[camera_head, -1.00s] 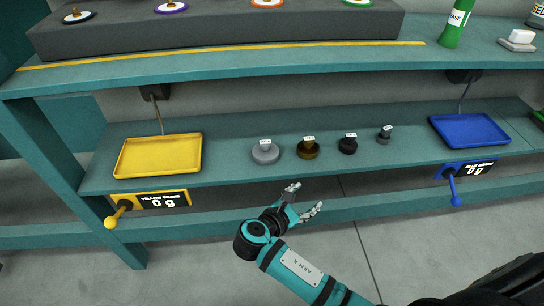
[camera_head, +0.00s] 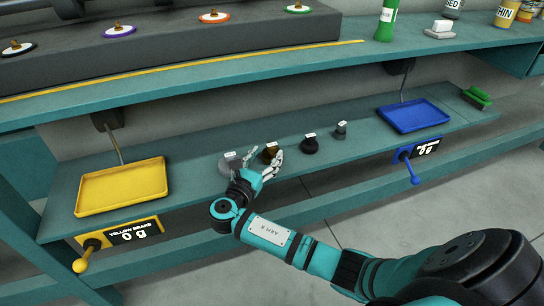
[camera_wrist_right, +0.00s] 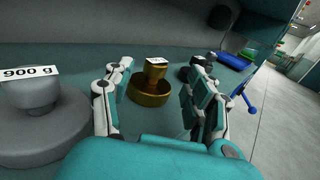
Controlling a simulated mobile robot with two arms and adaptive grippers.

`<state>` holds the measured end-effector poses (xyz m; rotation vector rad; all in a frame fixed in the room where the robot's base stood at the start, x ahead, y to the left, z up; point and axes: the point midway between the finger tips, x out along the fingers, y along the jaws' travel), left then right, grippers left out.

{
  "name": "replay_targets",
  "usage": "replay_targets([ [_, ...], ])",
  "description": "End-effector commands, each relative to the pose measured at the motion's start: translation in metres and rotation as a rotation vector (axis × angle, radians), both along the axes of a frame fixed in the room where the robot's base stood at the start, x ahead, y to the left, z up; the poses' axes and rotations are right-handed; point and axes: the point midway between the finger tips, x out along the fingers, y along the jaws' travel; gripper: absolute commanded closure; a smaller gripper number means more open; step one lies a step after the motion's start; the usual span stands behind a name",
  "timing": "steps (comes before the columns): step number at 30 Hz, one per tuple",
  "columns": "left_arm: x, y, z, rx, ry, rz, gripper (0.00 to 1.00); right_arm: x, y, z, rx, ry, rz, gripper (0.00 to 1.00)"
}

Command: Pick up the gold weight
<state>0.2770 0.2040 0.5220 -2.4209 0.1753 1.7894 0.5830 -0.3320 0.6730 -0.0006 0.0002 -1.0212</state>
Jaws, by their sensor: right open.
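The gold weight (camera_head: 270,153) stands upright on the lower shelf, between the grey weight and the black weight. In the wrist view the gold weight (camera_wrist_right: 151,86) is a brassy disc with a knob and a white label on top. My right gripper (camera_head: 258,163) is open, with its fingers on either side of the gold weight in the picture. In the wrist view the fingertips of the right gripper (camera_wrist_right: 158,80) reach towards it with a gap on both sides; I cannot tell that either touches. My left gripper is not in view.
A grey weight (camera_wrist_right: 38,115) labelled 900 g is close left of my fingers. A black weight (camera_head: 310,144) and a small grey weight (camera_head: 341,130) stand to the right. A yellow tray (camera_head: 120,187) and a blue tray (camera_head: 413,115) flank the row. The upper shelf (camera_head: 180,79) overhangs.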

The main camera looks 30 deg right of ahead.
Motion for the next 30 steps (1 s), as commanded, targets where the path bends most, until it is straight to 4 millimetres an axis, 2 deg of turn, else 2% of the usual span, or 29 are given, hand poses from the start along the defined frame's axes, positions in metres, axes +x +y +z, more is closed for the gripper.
replay_targets([
  [5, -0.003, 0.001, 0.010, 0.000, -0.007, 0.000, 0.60, 0.007, -0.009, 0.000, 0.000, -0.001, -0.001, 0.43],
  [10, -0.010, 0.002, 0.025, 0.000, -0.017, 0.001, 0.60, 0.023, -0.030, 0.000, -0.002, -0.002, -0.003, 0.43],
  [15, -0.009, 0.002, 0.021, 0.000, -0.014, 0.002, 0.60, 0.032, -0.044, 0.001, 0.001, -0.001, 0.000, 0.43],
  [22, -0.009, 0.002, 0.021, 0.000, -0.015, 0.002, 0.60, 0.033, -0.045, 0.001, 0.001, 0.000, 0.001, 0.43],
  [23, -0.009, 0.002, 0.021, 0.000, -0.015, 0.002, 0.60, 0.032, -0.045, 0.001, 0.001, 0.000, 0.001, 0.45],
  [30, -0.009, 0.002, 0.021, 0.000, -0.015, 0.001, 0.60, 0.032, -0.045, 0.001, 0.001, 0.001, 0.000, 0.76],
])
